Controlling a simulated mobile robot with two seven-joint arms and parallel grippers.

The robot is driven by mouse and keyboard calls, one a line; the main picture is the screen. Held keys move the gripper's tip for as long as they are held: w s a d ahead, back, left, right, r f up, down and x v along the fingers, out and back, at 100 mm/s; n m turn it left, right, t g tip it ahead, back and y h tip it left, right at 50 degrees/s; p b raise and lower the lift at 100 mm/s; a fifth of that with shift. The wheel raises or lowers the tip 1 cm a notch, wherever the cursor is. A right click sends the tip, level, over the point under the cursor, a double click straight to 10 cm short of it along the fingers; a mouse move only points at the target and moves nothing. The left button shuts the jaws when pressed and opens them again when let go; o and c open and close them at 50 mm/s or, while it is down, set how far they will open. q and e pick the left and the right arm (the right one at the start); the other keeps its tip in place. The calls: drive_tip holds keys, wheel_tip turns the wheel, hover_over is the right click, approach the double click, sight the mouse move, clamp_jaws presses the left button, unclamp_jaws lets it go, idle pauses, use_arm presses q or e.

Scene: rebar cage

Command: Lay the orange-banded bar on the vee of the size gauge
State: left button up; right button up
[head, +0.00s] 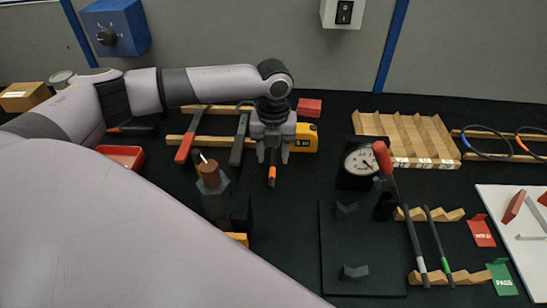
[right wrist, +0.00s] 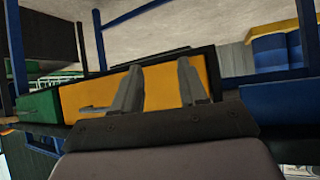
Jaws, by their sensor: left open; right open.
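The bar with an orange band (head: 272,171) shows in the head view, its dark end pointing toward the front. My left gripper (head: 272,155) is open just above and behind it, with a finger to either side; the bar's far part is hidden by the gripper. The size gauge has a black plate (head: 335,240) with two dark vee blocks (head: 347,210), (head: 355,272) and a round dial (head: 361,162) at the back. The vees look empty. My right gripper (right wrist: 150,92) is open, nothing between its fingers in the right wrist view.
A wooden rack (head: 470,277) right of the gauge carries a white-banded bar (head: 418,255) and a green-banded bar (head: 440,245). A red handle (head: 383,157) stands beside the dial. Red (head: 481,232) and green (head: 502,278) signs stand further right. A dark post (head: 213,185) stands left of the plate.

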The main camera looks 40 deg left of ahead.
use_arm(q)
clamp_jaws()
drive_tip(key=shift+r, duration=0.1)
